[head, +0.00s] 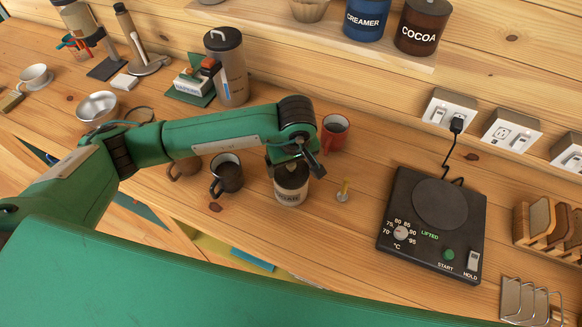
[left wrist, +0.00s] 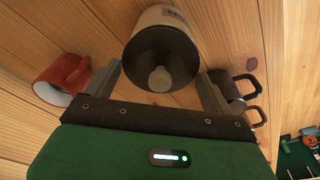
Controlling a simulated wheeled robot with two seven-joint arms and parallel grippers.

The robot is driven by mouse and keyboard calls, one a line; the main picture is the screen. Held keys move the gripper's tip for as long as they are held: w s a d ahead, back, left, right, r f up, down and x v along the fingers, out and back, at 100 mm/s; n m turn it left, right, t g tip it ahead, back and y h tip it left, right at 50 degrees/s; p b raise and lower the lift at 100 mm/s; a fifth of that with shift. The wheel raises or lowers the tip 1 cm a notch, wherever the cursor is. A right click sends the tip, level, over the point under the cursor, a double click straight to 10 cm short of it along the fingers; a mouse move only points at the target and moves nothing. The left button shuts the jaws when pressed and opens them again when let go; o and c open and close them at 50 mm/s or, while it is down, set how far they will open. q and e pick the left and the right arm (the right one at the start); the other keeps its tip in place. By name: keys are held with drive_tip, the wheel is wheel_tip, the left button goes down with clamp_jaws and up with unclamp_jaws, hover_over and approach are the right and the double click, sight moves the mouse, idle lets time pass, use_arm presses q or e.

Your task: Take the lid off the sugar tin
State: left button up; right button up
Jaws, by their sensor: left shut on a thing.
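The sugar tin (head: 289,197) is a small cream tin with dark lettering, upright on the wooden counter. Its dark round lid (left wrist: 160,58) with a pale knob faces my left wrist camera, and the tin's pale side (left wrist: 160,17) shows behind it. My left gripper (head: 291,168) is over the tin's top, its fingers on both sides of the lid, shut on it. I see no clear gap between lid and tin; the gripper partly hides that edge in the head view. My right gripper is in neither view.
A red mug (head: 335,132) stands just behind the tin, and a dark mug (head: 228,178) and a brown mug (head: 184,168) stand to its left. A black hot plate (head: 432,222) lies farther right.

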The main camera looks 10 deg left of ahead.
use_arm(q)
wheel_tip(320, 180, up, 18)
drive_tip(key=b, duration=0.5)
drive_tip(key=shift+r+b, duration=0.25)
drive_tip(key=shift+b, duration=0.15)
